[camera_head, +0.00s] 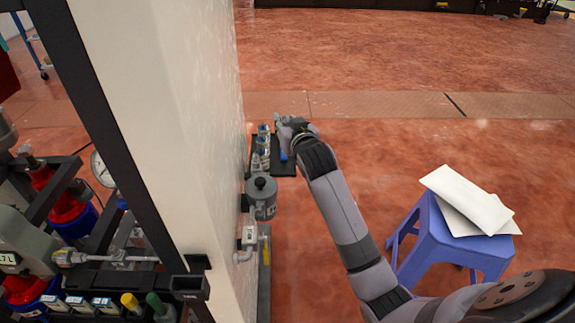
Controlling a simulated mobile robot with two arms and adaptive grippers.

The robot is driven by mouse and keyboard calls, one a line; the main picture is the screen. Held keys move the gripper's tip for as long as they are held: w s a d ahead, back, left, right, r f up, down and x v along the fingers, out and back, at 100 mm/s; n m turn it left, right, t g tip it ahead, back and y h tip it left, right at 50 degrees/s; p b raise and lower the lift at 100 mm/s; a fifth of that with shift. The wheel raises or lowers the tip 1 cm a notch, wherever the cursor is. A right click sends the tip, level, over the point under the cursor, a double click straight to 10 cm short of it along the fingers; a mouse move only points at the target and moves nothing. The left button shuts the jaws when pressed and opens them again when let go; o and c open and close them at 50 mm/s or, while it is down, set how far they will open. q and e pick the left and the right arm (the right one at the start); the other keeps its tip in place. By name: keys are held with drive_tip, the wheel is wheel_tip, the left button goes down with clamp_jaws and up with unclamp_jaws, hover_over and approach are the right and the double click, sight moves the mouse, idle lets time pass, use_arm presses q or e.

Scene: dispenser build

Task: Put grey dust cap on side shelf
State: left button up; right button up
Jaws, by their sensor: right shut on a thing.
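My right arm reaches in from the lower right. My right gripper (284,122) is at the far end of the dark side shelf (285,169), just above or beside it. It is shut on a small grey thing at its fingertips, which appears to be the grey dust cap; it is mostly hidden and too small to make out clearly. The shelf sticks out from the side of the white wall. Several small clear and bluish items (262,145) stand on the shelf along the wall. My left gripper is not in view.
A grey canister with a black knob (261,198) and a valve (249,236) are mounted on the wall nearer me. A blue stool (440,242) with white sheets (468,200) stands at right. A rack with red bottles (64,207) and a gauge is at left.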

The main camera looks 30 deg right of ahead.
drive_tip(key=b, duration=0.2)
hover_over(287, 174)
wheel_tip(287, 174, down, 7)
drive_tip(key=f, duration=0.4)
drive_tip(key=shift+w+d+b, duration=0.15)
drive_tip(key=shift+w+b, duration=0.2)
wheel_tip(287, 174, down, 4)
drive_tip(key=shift+r+b, duration=0.1)
drive_tip(key=shift+b, duration=0.55)
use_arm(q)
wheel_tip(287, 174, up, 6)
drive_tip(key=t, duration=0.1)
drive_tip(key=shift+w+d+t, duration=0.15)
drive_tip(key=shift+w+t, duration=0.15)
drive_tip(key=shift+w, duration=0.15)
use_arm(e)
drive_tip(key=shift+f, duration=0.25)
drive_tip(key=shift+f, duration=0.15)
drive_tip(key=o, duration=0.8)
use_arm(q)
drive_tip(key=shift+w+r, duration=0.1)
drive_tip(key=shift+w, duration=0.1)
